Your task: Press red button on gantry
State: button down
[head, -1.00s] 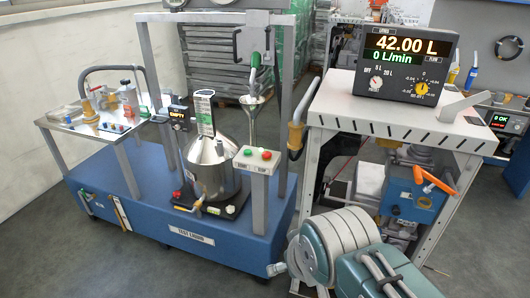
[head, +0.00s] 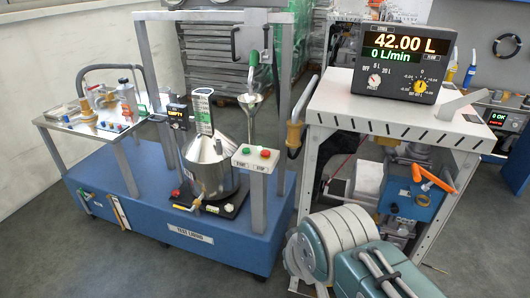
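The red button (head: 265,154) sits on the right of a small pale control box (head: 255,158). The box tops a grey post on the blue gantry base (head: 165,230). A green button (head: 246,150) is beside the red one, to its left, with small labels below both. Nothing touches or covers the red button in the head view. A teal and grey part at the bottom right is my own folded arm. My gripper's fingers do not show.
A display (head: 393,62) reading 42.00 L and 0 L/min stands on a white cart (head: 335,100) at right. A hose nozzle (head: 294,135) hangs between them. Floor is clear at lower left.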

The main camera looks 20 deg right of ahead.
aim_at(264, 153)
jog(key=i+j, duration=0.1)
jog(key=i, duration=0.45)
jog(key=i+j+z, duration=0.1)
jog(key=i, duration=0.5)
